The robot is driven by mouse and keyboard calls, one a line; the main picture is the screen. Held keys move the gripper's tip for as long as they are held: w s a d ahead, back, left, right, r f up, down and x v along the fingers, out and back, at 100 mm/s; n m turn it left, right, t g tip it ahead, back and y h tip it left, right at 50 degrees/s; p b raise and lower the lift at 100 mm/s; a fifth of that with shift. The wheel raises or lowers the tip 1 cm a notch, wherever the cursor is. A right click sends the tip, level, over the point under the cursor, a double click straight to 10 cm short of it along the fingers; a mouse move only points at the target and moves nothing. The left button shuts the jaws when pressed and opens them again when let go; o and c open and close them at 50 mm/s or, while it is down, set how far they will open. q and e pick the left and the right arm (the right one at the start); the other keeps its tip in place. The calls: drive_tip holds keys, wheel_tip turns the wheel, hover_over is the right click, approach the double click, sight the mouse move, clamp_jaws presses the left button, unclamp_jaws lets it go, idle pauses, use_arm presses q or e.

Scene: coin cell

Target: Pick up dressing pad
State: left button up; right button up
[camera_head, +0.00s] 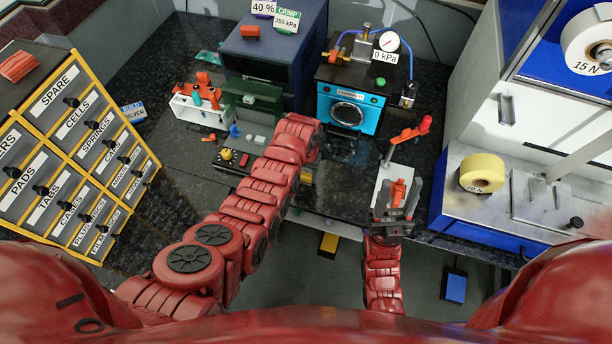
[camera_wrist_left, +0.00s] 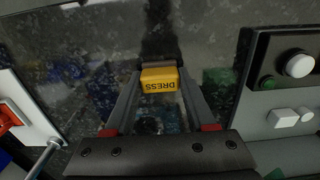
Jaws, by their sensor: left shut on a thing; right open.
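The dressing pad (camera_wrist_left: 159,79) is a small yellow-orange block with the word DRESS upside down on it, in the left wrist view. My left gripper (camera_wrist_left: 159,84) is shut on it, with one grey finger on each side.
A blue machine (camera_head: 351,104) with a round window stands behind. A white rack (camera_head: 199,112) with red-handled tools and a green device (camera_head: 250,98) stand left of it. A labelled drawer cabinet (camera_head: 75,150) is at left. A yellow roll (camera_head: 482,172) sits on the right-hand unit.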

sight(306, 175)
use_arm(q)
drive_tip(key=shift+r, duration=0.1)
drive_tip(key=shift+w+r+b, duration=0.1)
drive_tip(key=shift+r+b, duration=0.7)
drive_tip(key=shift+b, duration=0.05)
drive_tip(key=shift+r+b, duration=0.55)
drive_tip(key=shift+r, duration=0.1)
drive_tip(key=s, duration=0.4)
drive_tip(key=shift+s+d+r, duration=0.2)
drive_tip(key=shift+s+r, duration=0.1)
drive_tip(key=shift+r, duration=0.1)
drive_tip(key=s+p, duration=0.1)
drive_tip(key=s, duration=0.1)
drive_tip(key=s+r+p, duration=0.1)
drive_tip(key=s+p, duration=0.1)
drive_tip(key=shift+r, duration=0.1)
drive_tip(key=s+p, duration=0.3)
drive_tip(key=s, duration=0.4)
drive_tip(key=shift+s+d, duration=0.3)
drive_tip(key=shift+d, duration=0.05)
